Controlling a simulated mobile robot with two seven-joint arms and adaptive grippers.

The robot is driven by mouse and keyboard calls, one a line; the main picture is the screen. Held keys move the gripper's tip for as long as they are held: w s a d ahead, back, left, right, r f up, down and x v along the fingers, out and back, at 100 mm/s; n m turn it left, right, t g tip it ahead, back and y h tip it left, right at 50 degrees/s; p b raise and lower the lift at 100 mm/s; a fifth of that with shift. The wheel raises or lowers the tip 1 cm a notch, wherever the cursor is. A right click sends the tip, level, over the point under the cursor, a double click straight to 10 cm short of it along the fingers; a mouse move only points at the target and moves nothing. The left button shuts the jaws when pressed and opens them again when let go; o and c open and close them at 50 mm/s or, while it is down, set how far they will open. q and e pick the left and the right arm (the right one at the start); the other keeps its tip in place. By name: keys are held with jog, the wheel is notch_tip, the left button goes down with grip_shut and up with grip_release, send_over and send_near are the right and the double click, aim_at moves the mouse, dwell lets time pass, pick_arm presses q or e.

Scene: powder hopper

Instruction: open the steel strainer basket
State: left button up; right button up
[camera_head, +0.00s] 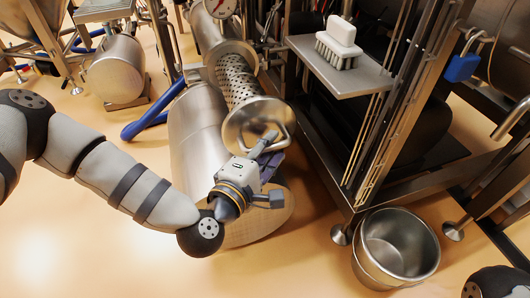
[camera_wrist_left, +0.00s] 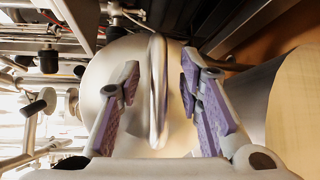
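The steel strainer basket (camera_head: 238,82) is a perforated cylinder in the head view. Part of its mesh shows between the housing's collar (camera_head: 225,52) and the round end cap (camera_head: 245,122). The cap carries a loop handle (camera_head: 287,131); in the left wrist view the handle (camera_wrist_left: 158,90) stands upright in front of the cap (camera_wrist_left: 112,72). My left gripper (camera_head: 268,146) is at the cap. In the left wrist view the left gripper (camera_wrist_left: 160,80) is open, one purple-padded finger on each side of the handle, with gaps visible. My right gripper is not in view.
A steel bucket (camera_head: 398,245) stands on the floor at the lower right. A white brush (camera_head: 339,42) sits on a metal shelf (camera_head: 350,80) of the frame right of the strainer. A blue padlock (camera_head: 463,67) hangs at the right. The floor at lower left is clear.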

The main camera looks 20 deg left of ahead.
pick_arm(q)
jog(key=v, duration=1.1)
jog(key=shift+s, duration=0.45)
